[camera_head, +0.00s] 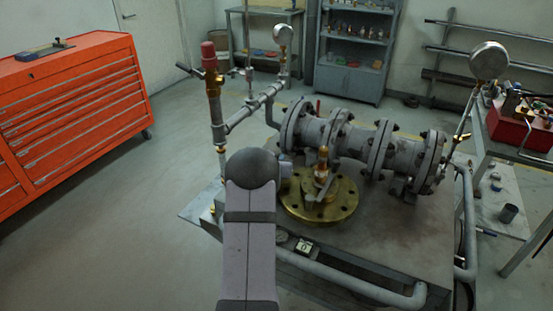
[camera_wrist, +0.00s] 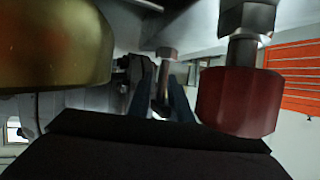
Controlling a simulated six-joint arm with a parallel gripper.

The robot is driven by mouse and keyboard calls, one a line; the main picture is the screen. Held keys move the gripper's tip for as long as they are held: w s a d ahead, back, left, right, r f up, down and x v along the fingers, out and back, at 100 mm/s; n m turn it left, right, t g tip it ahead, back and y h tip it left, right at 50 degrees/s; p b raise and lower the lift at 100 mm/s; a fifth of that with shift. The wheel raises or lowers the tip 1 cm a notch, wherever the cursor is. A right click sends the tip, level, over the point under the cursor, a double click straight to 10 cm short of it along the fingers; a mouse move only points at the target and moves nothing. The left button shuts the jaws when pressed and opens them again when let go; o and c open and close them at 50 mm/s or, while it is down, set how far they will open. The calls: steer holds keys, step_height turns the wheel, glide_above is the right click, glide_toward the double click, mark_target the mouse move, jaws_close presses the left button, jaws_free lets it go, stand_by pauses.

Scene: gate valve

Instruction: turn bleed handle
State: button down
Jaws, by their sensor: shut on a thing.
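In the wrist view my gripper (camera_wrist: 161,98) has its two dark fingers on either side of a thin grey metal handle (camera_wrist: 163,82). It is shut on this handle, which has a hexagonal head at its upper end. I take it as the bleed handle; its lower part is hidden by the dark body of my gripper. In the head view my arm's rounded grey joint covers the fingers, left of the brass flange (camera_head: 343,203). A small brass fitting (camera_head: 322,158) stands upright on that flange.
A brass part (camera_wrist: 55,40) and a red hexagonal cap (camera_wrist: 238,101) flank the fingers closely in the wrist view. In the head view, the grey flanged pipe (camera_head: 352,140) lies behind the flange. A red-capped valve (camera_head: 208,55) rises at the left. Open floor lies left.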

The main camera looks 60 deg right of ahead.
stand_by(0.8)
steer(key=c, duration=1.7)
jaws_free()
steer(key=shift+c, duration=0.2)
steer(key=shift+a, duration=0.1)
steer(key=shift+b+v, duration=0.6)
steer(key=shift+v, duration=3)
